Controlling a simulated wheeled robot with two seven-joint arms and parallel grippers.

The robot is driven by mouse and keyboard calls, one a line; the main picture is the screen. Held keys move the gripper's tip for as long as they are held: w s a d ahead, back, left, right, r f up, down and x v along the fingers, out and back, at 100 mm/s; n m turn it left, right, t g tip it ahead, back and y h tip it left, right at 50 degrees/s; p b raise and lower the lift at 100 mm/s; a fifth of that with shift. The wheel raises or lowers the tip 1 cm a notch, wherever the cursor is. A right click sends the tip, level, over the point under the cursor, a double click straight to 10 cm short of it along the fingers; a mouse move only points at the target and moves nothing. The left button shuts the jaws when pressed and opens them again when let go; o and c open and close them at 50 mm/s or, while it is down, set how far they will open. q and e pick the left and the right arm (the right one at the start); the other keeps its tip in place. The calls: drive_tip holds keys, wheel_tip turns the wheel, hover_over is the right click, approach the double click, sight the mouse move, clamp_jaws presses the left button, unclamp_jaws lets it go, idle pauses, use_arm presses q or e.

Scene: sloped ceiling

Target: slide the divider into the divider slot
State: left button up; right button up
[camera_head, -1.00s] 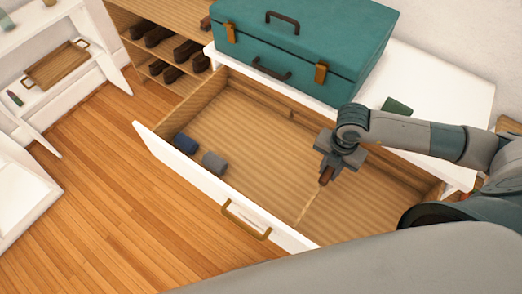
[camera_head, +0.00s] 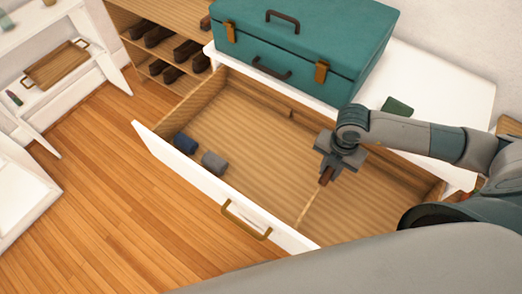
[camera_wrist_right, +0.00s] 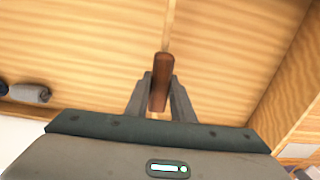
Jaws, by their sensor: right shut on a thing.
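My right gripper (camera_head: 328,171) is over the right half of the open drawer (camera_head: 225,118), pointing down. It is shut on a dark brown piece that I take for the grip of the divider (camera_head: 325,178). In the right wrist view, this brown piece (camera_wrist_right: 161,80) stands between the two fingers (camera_wrist_right: 160,92). A thin pale line runs from it toward the drawer front. I cannot tell whether this line is the divider's edge or the divider slot. My left gripper is not in view.
Two rolled cloths, one navy (camera_head: 185,143) and one grey (camera_head: 214,163), lie in the drawer's left front corner. A teal case (camera_head: 300,50) stands on the white top behind. Shelves with shoes (camera_head: 160,38) are at the upper left. The drawer's left and middle floor is mostly bare.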

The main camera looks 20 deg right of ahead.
drive_tip(key=shift+f+b, duration=1.85)
drive_tip(key=shift+f, duration=0.55)
idle(0.5)
drive_tip(key=o, duration=0.9)
drive_tip(key=shift+o, duration=0.2)
